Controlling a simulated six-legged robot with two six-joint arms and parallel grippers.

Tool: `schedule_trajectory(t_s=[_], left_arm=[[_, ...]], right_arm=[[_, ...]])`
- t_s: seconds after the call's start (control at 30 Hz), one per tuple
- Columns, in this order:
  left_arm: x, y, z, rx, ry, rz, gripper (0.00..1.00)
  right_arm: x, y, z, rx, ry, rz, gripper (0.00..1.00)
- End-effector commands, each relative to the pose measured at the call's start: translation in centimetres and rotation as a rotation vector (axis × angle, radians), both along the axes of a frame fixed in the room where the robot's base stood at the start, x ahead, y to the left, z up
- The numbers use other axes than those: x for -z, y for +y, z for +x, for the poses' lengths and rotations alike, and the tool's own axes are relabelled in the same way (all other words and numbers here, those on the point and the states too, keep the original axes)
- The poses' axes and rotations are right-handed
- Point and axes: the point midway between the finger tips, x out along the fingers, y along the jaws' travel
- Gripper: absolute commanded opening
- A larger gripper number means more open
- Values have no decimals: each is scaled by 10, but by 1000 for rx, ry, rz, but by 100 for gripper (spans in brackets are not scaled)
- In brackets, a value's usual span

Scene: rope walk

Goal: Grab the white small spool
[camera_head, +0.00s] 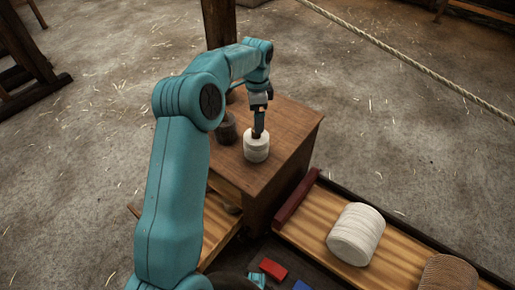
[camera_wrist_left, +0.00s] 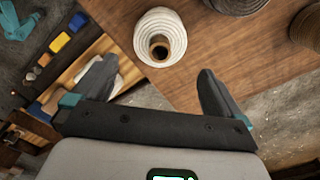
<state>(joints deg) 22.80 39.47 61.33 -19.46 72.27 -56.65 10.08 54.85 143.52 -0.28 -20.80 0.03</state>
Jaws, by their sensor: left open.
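The white small spool (camera_head: 256,151) stands upright on the wooden cabinet top near its front edge. In the left wrist view it shows from above as a white wound ring (camera_wrist_left: 173,22) with a brown hollow core. My left gripper (camera_head: 259,131) points down at the spool and overlaps its top in the head view. In the left wrist view my left gripper (camera_wrist_left: 156,76) is open, its fingers spread apart, and the spool lies beyond the fingertips, not between them.
A larger white spool (camera_head: 356,234) and a brown coil (camera_head: 448,273) lie on a lower wooden tray at right. A red block (camera_head: 273,268) is near the bottom. A rope (camera_head: 420,68) crosses the background.

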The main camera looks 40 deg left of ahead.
Motion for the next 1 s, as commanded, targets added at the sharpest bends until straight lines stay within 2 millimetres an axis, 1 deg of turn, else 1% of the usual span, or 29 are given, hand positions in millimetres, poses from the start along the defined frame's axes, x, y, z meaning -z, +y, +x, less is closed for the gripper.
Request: schedule_trajectory(t_s=[0.03, 0.13, 0.2, 0.37, 0.47, 0.6, 0.7, 0.77, 0.97, 1.0], left_arm=[[16, 0, -1, 0, 2, -1, 100], [34, -1, -2, 0, 1, -1, 100], [43, -1, -2, -1, 0, 0, 100], [53, -2, -1, -1, -2, 0, 100], [62, -2, 0, -1, -1, -1, 100], [86, -1, 1, -1, -1, -1, 100], [100, -1, 2, -1, 0, -1, 100], [103, -1, 3, -2, -2, 0, 100], [102, 0, 3, -2, -4, 0, 100], [102, 0, 3, -2, -4, 0, 87]], right_arm=[[7, 0, 0, 0, 0, 0, 43], [12, 0, 0, 0, 0, 0, 43], [14, 0, 0, 0, 0, 0, 43], [16, 0, 0, 0, 0, 0, 43], [21, 0, 0, 0, 0, 0, 43], [32, 0, 0, 0, 0, 0, 43], [36, 0, 0, 0, 0, 0, 43], [36, 0, 0, 0, 0, 0, 43], [35, 0, 0, 0, 0, 0, 43], [35, 0, 0, 0, 0, 0, 43]])
